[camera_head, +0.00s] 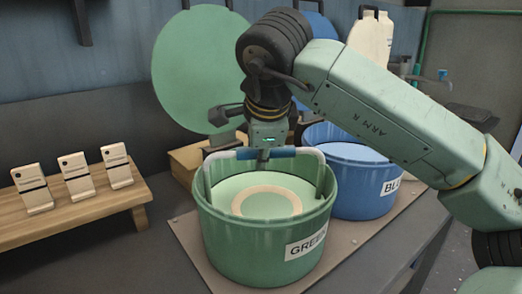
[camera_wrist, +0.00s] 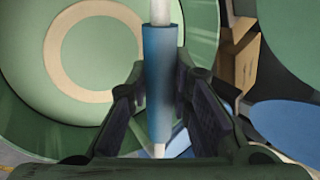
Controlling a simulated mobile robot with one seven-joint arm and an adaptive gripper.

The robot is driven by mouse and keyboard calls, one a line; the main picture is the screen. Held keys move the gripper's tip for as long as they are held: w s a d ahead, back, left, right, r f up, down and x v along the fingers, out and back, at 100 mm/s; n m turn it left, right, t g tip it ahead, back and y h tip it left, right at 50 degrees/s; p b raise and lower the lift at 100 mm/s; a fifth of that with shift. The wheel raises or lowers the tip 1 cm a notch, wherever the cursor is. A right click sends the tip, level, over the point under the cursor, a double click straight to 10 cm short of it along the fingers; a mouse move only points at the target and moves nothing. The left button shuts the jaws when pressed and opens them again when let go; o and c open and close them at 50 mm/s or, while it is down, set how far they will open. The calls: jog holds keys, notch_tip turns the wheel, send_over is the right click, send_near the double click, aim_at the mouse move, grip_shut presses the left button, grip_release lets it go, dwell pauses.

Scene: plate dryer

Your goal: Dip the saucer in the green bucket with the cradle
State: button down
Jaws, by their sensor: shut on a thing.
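The green bucket (camera_head: 240,245), labelled GREEN, stands on a brown board. My gripper (camera_head: 264,156) is above it, shut on the blue grip of the cradle (camera_head: 238,153). The cradle's pale side bars reach down inside the bucket's walls; its lower part is hidden. In the bucket, a cream ring marks a pale green round surface, which I take as the saucer (camera_head: 267,201); I cannot tell how deep it sits in the liquid. In the wrist view the fingers (camera_wrist: 158,100) flank the cradle's grip (camera_wrist: 158,70), and the ringed saucer (camera_wrist: 97,47) shows beyond, upper left.
A blue bucket (camera_head: 350,200) stands close on the right, behind my arm. A large green disc (camera_head: 190,70) stands behind. A wooden bench (camera_head: 85,210) with three pale tiles (camera_head: 77,175) is at the left. A pale jug (camera_head: 370,38) is at the back.

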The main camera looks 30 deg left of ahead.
jog(key=shift+f+b, duration=1.25)
jog(key=shift+f, duration=0.6)
dwell(1.4)
jog(key=shift+r+p, duration=5.95)
jog(key=shift+r, duration=1.5)
jog(key=shift+r+p, duration=0.55)
jog(key=shift+r, duration=0.75)
